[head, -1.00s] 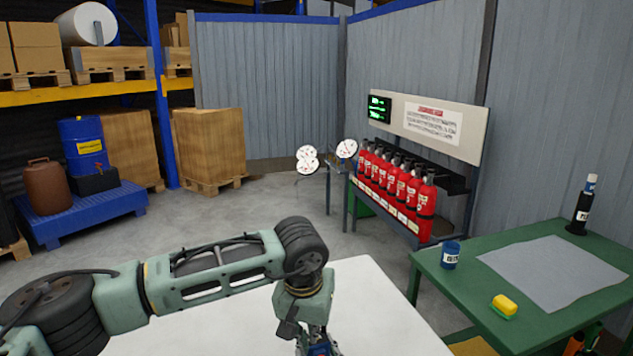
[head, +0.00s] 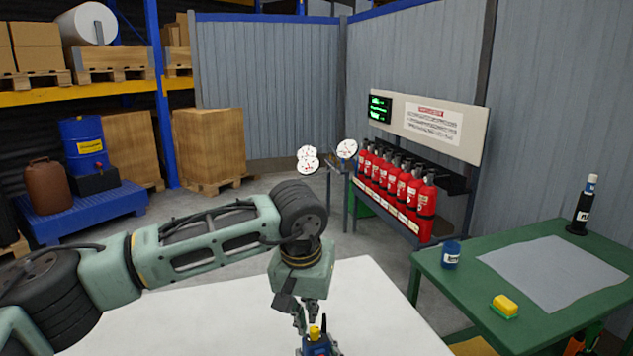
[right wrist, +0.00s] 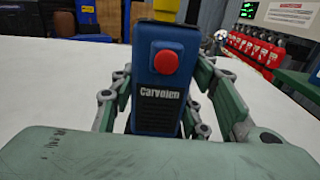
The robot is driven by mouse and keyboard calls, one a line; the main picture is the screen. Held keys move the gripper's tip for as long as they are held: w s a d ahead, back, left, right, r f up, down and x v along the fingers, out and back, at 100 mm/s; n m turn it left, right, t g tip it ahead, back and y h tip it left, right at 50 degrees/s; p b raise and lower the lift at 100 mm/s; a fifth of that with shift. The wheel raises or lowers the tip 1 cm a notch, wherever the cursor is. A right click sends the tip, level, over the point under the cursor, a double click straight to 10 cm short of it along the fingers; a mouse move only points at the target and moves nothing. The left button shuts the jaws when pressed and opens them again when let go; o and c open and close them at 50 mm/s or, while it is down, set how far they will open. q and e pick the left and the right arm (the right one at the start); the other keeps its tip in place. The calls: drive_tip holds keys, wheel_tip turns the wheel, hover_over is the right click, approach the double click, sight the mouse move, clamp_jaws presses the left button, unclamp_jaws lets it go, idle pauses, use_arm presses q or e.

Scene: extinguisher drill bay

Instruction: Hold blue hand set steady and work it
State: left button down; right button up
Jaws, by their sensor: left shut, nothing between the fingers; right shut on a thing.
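The blue hand set (head: 318,346) stands upright over the white table at the bottom of the head view, cut off by the frame edge. It has a yellow knob on top and a dark stub beside it. In the right wrist view the blue hand set (right wrist: 165,112) shows a red button (right wrist: 166,62) and the word "Carvolen". My right gripper (right wrist: 170,118) is shut on it, a finger on each side. My left gripper (head: 307,320) is shut and empty, pointing down just above the yellow knob. I cannot tell whether it touches the knob.
The white table (head: 385,310) is otherwise clear. Red extinguishers (head: 405,190) stand on a rack behind.

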drive_tip(key=o, duration=1.6)
drive_tip(key=shift+d, duration=0.1)
drive_tip(key=shift+o, duration=0.2)
